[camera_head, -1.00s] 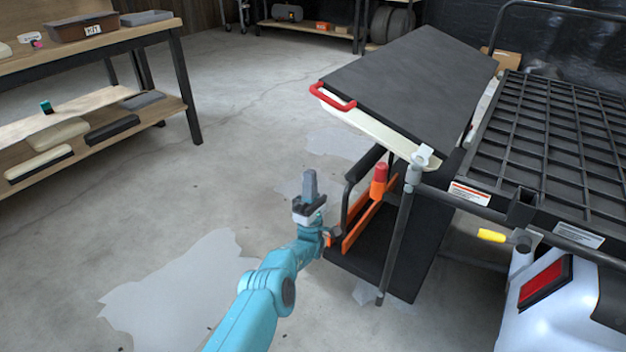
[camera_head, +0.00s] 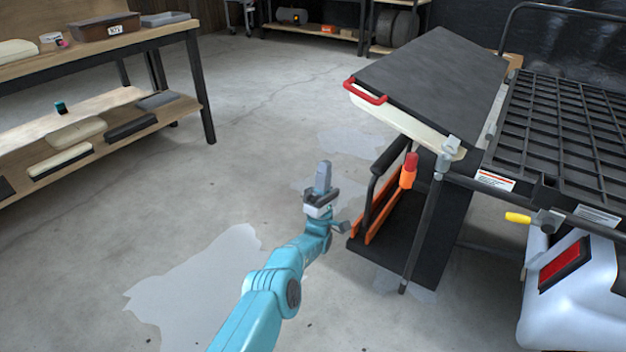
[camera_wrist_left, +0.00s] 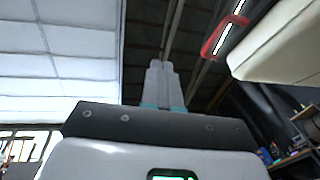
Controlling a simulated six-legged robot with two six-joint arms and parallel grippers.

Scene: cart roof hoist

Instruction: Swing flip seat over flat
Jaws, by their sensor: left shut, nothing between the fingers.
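The flip seat (camera_head: 430,85) is a dark grey panel with a cream underside, tilted at the rear of the cart. A red handle (camera_head: 365,91) is on its left edge; the handle also shows at the upper right of the left wrist view (camera_wrist_left: 222,38), beside the cream underside (camera_wrist_left: 275,45). My left gripper (camera_head: 323,170) is shut and empty, pointing up. It is below and to the left of the red handle, apart from it. My right gripper is not in view.
The cart's black grid deck (camera_head: 560,120) is at right, with a yellow-handled lever (camera_head: 518,218) below it. A red-topped orange post (camera_head: 408,170) and a black footrest (camera_head: 395,245) are under the seat. A workbench (camera_head: 100,55) stands at left. Open floor lies between.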

